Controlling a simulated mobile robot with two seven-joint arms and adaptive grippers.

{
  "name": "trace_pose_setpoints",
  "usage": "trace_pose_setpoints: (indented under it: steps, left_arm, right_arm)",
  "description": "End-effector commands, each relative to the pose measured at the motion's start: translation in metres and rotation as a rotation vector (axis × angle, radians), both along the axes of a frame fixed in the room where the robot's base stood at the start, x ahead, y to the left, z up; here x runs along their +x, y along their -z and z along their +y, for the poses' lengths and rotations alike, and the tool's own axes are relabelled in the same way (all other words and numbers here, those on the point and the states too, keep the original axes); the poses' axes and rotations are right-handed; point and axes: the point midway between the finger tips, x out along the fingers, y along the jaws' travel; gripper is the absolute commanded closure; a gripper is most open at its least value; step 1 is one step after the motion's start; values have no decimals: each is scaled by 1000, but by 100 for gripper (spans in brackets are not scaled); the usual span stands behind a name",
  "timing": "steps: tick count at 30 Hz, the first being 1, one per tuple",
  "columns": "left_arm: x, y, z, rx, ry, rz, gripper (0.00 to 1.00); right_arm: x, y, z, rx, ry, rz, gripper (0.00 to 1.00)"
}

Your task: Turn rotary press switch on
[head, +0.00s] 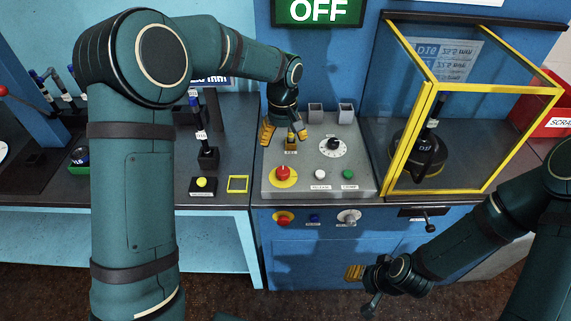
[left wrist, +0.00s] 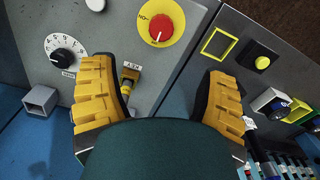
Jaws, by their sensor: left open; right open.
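The rotary switch is a red knob (head: 282,173) on a yellow disc at the front left of the grey control panel (head: 300,190). My right gripper (head: 364,287) is open, low in front of the cabinet.
A green sign (head: 318,11) reads OFF. A numbered dial (head: 333,147), a white button (head: 320,173) and a green button (head: 348,174) share the panel. A yellow-framed glass guard (head: 437,140) stands right. The cabinet front has another red knob (head: 283,218).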

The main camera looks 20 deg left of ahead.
Motion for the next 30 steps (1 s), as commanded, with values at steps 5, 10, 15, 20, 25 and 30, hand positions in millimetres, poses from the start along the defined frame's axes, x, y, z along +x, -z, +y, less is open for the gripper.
trace_pose_setpoints:
  steps: [5,10,15,20,25,30]
  left_arm:
    - [-1,31,0,0,-1,6,25]
    - [-1,65,0,-1,0,5,25]
    - [-1,97,0,0,1,4,25]
    - [-1,118,0,0,1,2,25]
    - [-1,128,0,-1,1,2,25]
    - [-1,130,0,-1,1,0,25]
  right_arm:
    - [0,3,0,-1,0,1,53]
    - [0,6,0,-1,0,1,53]
    - [0,8,0,-2,0,0,53]
    - [0,9,0,-2,0,0,53]
    - [0,9,0,-2,0,0,53]
    - [0,9,0,-2,0,0,53]
